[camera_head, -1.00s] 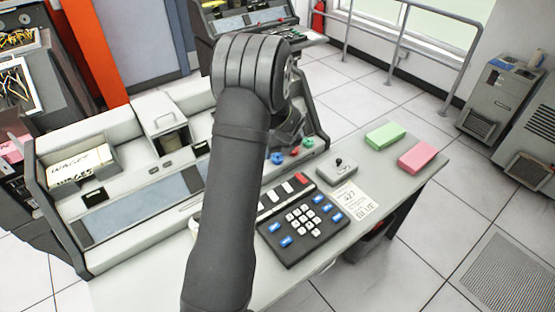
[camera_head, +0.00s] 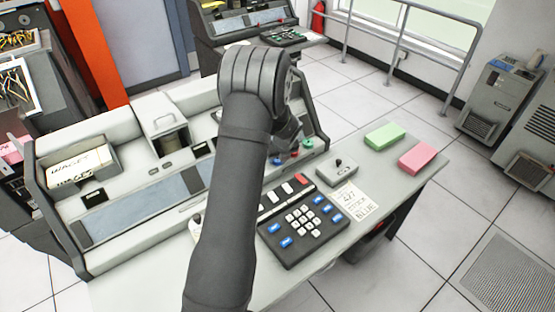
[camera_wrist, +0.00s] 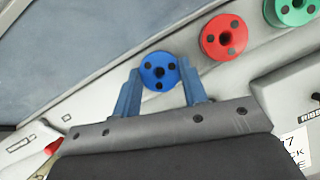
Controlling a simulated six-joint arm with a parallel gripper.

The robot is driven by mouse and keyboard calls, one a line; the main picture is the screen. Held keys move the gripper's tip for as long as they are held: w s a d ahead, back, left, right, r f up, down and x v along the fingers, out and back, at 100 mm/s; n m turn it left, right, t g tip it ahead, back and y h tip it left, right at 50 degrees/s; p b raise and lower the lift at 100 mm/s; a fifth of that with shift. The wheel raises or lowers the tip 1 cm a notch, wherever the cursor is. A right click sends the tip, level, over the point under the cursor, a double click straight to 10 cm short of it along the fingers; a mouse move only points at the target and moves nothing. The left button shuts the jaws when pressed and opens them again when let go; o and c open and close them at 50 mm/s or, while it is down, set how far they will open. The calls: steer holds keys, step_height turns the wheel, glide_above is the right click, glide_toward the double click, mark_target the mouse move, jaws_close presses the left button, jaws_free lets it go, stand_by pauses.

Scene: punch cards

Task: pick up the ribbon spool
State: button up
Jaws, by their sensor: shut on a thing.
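Three ribbon spools stand in a row on the console: a blue spool (camera_wrist: 159,71), a red spool (camera_wrist: 223,37) and a green spool (camera_wrist: 296,9). In the head view the blue spool (camera_head: 277,161), red spool (camera_head: 294,155) and green spool (camera_head: 308,143) show below my wrist. My gripper (camera_wrist: 160,76) is shut on the blue spool, with one blue-grey finger on each side of it. The spool's top face with its dark holes is visible between the fingers. In the head view my wrist hides most of the gripper.
A black keypad (camera_head: 301,222), a grey joystick box (camera_head: 337,172) and a printed card (camera_head: 354,201) reading 427 and BLUE lie in front of the spools. A green block (camera_head: 384,136) and a pink block (camera_head: 417,158) lie to the right. The sloped console panel (camera_head: 140,205) is at left.

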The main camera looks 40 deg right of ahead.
steer(key=shift+r, duration=0.5)
steer(key=v, duration=0.2)
steer(key=d+v, duration=0.1)
steer(key=v, duration=0.1)
steer(key=shift+w+r, duration=0.1)
steer(key=shift+r, duration=0.05)
steer(key=s+d+r, duration=0.2)
steer(key=s+r, duration=0.7)
steer(key=s, duration=0.1)
steer(key=shift+d, duration=0.15)
steer(key=shift+w+a+r+n+y, duration=0.35)
steer(key=shift+w+a+n, duration=0.55)
steer(key=shift+w, duration=4.3)
steer(key=shift+w+a+r+n+y, duration=0.25)
steer(key=shift+w+a+r+n, duration=0.6)
steer(key=shift+w, duration=4.35)
steer(key=shift+w+a+r+n+y, duration=0.1)
steer(key=shift+w+a+n+y, duration=0.75)
steer(key=shift+w, duration=4.35)
